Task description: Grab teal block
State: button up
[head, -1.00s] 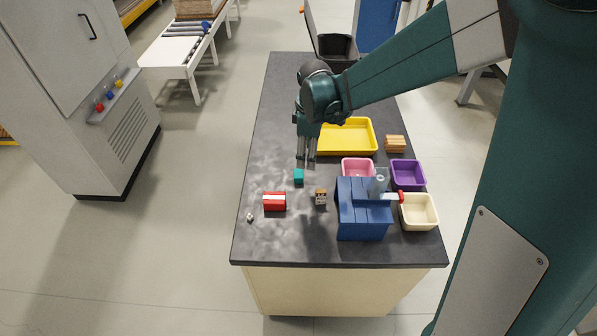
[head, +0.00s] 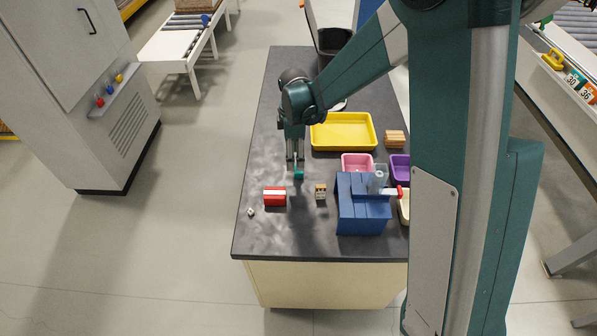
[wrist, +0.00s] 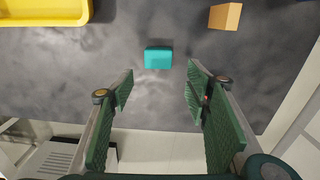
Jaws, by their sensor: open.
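The teal block (head: 299,174) lies on the dark tabletop left of the pink bin. My gripper (head: 295,163) is above the table at the block, fingers pointing down, and partly overlaps its upper edge in the head view. In the wrist view the teal block (wrist: 158,58) lies beyond the fingertips, roughly centred between them. The two green-padded fingers of my gripper (wrist: 161,82) are spread wide with nothing between them. No contact with the block shows.
A red block with a white stripe (head: 275,196) and a small brown block (head: 321,191) lie nearer the front. A blue box-shaped fixture (head: 362,215), pink bin (head: 357,161) and yellow tray (head: 342,147) stand to the right. The table's left side is mostly clear.

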jog(key=shift+f, duration=1.3)
jog(key=shift+f, duration=0.1)
jog(key=shift+w+f+b, duration=0.15)
jog(key=shift+f+b, duration=0.3)
jog(key=shift+f, duration=2.05)
jog(key=c, duration=1)
